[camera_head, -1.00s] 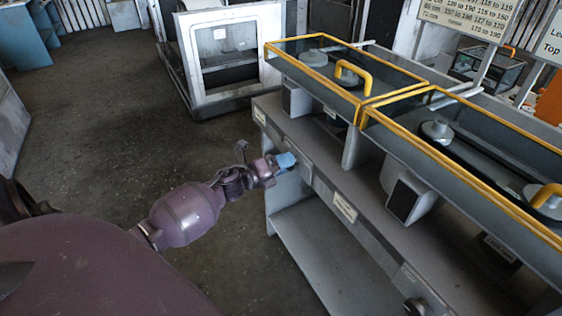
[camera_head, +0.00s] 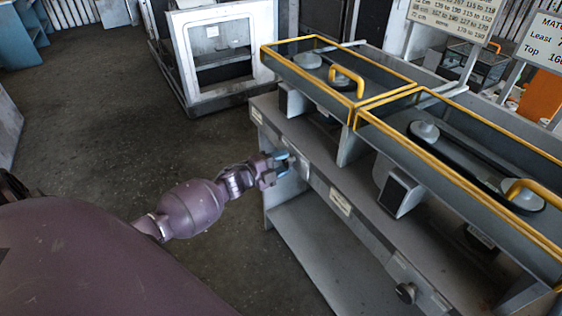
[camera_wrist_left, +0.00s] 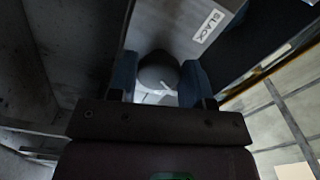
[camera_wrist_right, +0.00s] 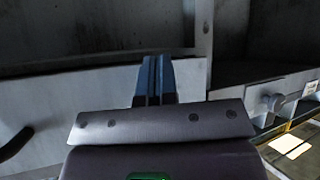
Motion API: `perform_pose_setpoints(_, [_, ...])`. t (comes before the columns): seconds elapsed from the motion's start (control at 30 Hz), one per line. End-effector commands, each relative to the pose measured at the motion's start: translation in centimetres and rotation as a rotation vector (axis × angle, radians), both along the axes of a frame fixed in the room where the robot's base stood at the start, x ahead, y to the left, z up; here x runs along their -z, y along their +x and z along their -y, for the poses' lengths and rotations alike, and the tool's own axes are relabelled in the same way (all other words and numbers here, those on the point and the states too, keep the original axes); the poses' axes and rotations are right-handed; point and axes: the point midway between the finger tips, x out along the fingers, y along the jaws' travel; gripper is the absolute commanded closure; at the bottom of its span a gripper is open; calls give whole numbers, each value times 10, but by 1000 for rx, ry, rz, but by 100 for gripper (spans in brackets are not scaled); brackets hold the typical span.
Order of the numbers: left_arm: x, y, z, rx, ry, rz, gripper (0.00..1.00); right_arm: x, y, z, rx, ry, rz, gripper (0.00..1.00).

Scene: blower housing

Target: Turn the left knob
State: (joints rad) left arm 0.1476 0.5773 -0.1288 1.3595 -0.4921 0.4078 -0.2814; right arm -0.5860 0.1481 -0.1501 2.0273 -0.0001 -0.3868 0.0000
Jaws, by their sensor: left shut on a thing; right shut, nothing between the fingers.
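My left gripper (camera_head: 284,164) is at the left end of the grey bench's front panel. In the left wrist view, its two blue fingers (camera_wrist_left: 157,78) are on either side of a round dark grey knob (camera_wrist_left: 158,68), the left knob, and are shut on it. A white mark shows on the knob's lower right. In the head view this knob is hidden by the gripper. My right gripper (camera_wrist_right: 154,78) shows only in its own wrist view, with its fingers together and nothing between them.
A second knob (camera_head: 405,292) is farther right on the bench's front panel (camera_head: 370,232). Yellow-framed covers (camera_head: 356,104) with yellow handles top the bench. A white-framed cabinet (camera_head: 178,60) stands behind. The floor (camera_head: 110,130) at the left is open.

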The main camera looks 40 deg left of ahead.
Motion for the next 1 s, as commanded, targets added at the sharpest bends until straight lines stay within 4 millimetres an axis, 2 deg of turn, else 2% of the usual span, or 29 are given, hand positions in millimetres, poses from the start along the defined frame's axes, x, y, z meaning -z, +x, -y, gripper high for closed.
perform_pose_setpoints(0.6, [1, 0, 0, 0, -38, -17, 78, 0, 0, -1, 4, 4, 0, 100])
perform_pose_setpoints(0.63, [1, 0, 0, 0, -38, -17, 52, 0, 1, -1, 4, 4, 1, 100])
perform_pose_setpoints(0.77, [1, 0, 0, 0, -38, -17, 32, -2, 2, -2, 4, 5, 5, 100])
perform_pose_setpoints(0.8, [1, 0, 0, 0, -38, -17, 29, -3, 2, -2, 4, 5, 6, 100])
perform_pose_setpoints(1.0, [0, 0, 0, 0, -38, -16, 29, -3, 2, -2, 4, 6, 8, 100])
